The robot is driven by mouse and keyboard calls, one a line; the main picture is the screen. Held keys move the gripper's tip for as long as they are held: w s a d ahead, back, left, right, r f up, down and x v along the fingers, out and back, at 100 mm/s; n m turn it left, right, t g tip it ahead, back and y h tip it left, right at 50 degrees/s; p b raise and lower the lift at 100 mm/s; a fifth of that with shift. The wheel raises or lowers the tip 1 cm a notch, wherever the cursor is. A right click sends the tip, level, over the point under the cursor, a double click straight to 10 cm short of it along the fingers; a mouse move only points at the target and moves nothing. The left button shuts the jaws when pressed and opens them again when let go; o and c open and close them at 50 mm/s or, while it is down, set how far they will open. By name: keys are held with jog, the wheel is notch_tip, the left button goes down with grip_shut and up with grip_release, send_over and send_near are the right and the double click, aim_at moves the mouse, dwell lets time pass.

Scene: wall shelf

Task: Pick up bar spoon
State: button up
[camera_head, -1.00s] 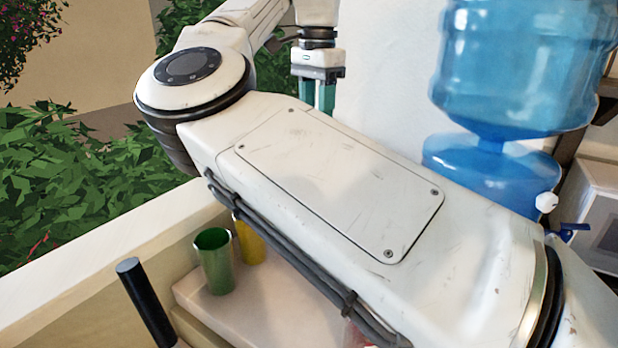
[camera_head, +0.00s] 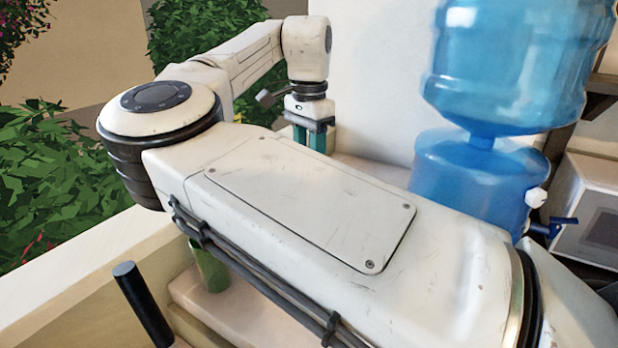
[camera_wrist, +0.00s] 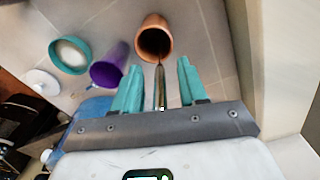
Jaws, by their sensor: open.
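In the wrist view, a thin metal rod that looks like the bar spoon (camera_wrist: 159,88) stands in a copper cup (camera_wrist: 166,47). Its upper part lies between the two teal fingers of my gripper (camera_wrist: 160,70). The fingers are open, with a gap on each side of the rod. In the head view my gripper (camera_head: 310,140) points down at the back, its fingertips partly hidden by my own arm. The spoon and copper cup are hidden there.
In the wrist view, a purple cup (camera_wrist: 108,70) and a teal cup (camera_wrist: 69,54) stand left of the copper cup. In the head view, a green cup (camera_head: 210,269), a black cylinder (camera_head: 143,303) and a blue water dispenser (camera_head: 480,180) surround my arm.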

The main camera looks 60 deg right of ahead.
jog(key=shift+c, duration=0.3)
grip_shut()
jog(key=shift+r, duration=0.15)
